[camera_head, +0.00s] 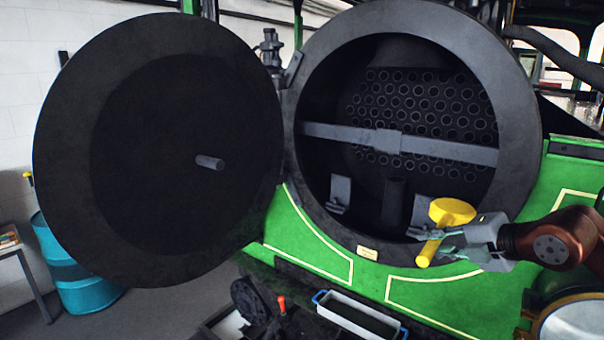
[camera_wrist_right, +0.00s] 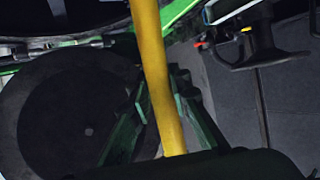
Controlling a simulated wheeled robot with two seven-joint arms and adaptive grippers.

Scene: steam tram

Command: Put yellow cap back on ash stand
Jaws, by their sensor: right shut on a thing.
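A yellow cap (camera_head: 452,211) with a round, wide top and a yellow stem shows at the lower right edge of the round smokebox opening. My right gripper (camera_head: 430,243) is shut on its stem, with the wide top above the fingers and the stem's end below them. In the right wrist view the yellow stem (camera_wrist_right: 158,75) runs between the green fingers. A dark upright pipe (camera_head: 394,203) stands inside the smokebox, left of the cap and apart from it. I cannot tell whether this is the ash stand. My left gripper is out of view.
The smokebox door (camera_head: 180,225) hangs open on the left. A grey crossbar (camera_head: 450,150) spans the opening. A white trough (camera_head: 358,315) with blue handles lies below, beside a red-tipped lever (camera_head: 282,303). A blue barrel (camera_head: 75,285) stands at far left.

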